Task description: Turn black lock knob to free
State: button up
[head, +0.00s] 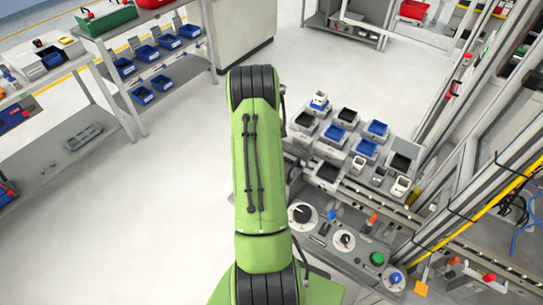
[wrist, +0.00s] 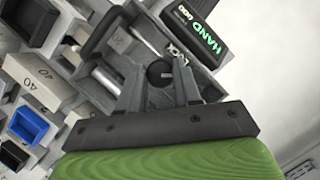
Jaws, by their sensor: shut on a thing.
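The black lock knob (wrist: 160,73) is a round dark knob with a light mark across its face, set in a grey housing next to a "LOCK" label. In the wrist view my gripper (wrist: 159,80) has one grey finger on each side of the knob and is shut on it. The fingers partly cover the knob's sides and the housing. In the head view my green arm hides the gripper, and I cannot tell which part of the equipment there is this knob.
A black sign with green "HAND" lettering (wrist: 196,30) stands close beyond the fingers. A metal cylinder (wrist: 107,80) lies left of them. The head view shows a control panel with dials (head: 303,213), several small bins (head: 377,129) and open floor (head: 180,190) at left.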

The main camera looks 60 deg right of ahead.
jog(key=m, duration=0.2)
jog(key=m+t+y+b, duration=0.1)
jog(key=m, duration=0.1)
jog(key=shift+s+d+m, duration=0.1)
jog(key=shift+s+m, duration=0.05)
jog(key=shift+m, duration=0.15)
jog(key=shift+m+t+b, duration=0.35)
jog(key=shift+m+t, duration=0.55)
jog(key=shift+m, duration=0.9)
jog(key=o, duration=1)
jog(key=shift+o, duration=0.2)
jog(key=p+v, duration=0.3)
jog(key=v, duration=1.2)
jog(key=shift+d+r, duration=0.25)
jog(key=shift+d, duration=0.05)
